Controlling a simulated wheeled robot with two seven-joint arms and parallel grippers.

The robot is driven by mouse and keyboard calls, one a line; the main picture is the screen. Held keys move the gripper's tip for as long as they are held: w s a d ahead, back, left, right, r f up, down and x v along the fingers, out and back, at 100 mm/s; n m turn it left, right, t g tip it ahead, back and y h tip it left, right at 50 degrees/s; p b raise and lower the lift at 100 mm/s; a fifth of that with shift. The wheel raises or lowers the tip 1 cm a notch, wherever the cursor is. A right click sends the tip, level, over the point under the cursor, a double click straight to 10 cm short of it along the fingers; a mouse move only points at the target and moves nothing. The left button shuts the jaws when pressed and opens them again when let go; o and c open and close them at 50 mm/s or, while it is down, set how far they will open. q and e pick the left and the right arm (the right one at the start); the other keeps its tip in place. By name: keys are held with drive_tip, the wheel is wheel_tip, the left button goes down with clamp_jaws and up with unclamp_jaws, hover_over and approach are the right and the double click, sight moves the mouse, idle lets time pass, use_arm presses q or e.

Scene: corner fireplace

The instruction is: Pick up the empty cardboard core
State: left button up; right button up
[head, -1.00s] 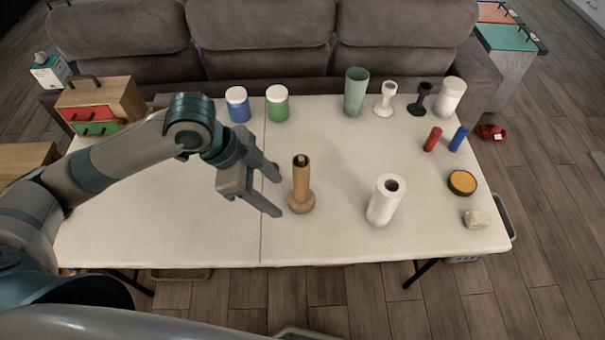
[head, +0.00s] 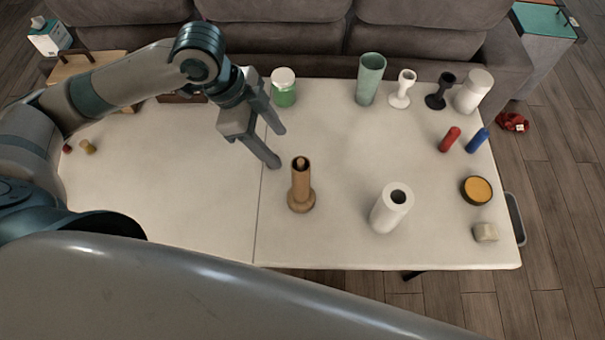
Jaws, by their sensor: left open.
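The empty cardboard core (head: 301,178) is a brown tube standing upright around the peg of a wooden holder (head: 301,203) on the white table, near its middle. The peg's tip shows inside the tube's top opening. My left gripper (head: 279,148) is open and empty, above the table, up and left of the core in the head view. Its fingers point down and right, apart from the core. My right gripper is not in view.
A white paper roll (head: 390,210) stands right of the core. A green jar (head: 284,92), green cup (head: 370,80), white goblet (head: 402,90) and black goblet (head: 440,92) stand at the back. The front middle of the table (head: 320,245) is clear.

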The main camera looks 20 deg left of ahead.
sight(293, 165)
use_arm(q)
drive_tip(key=p+x, duration=0.3)
drive_tip(key=x, duration=0.8)
drive_tip(key=shift+d, duration=0.2)
drive_tip(key=shift+d+f, duration=0.15)
drive_tip(key=shift+f, duration=0.4)
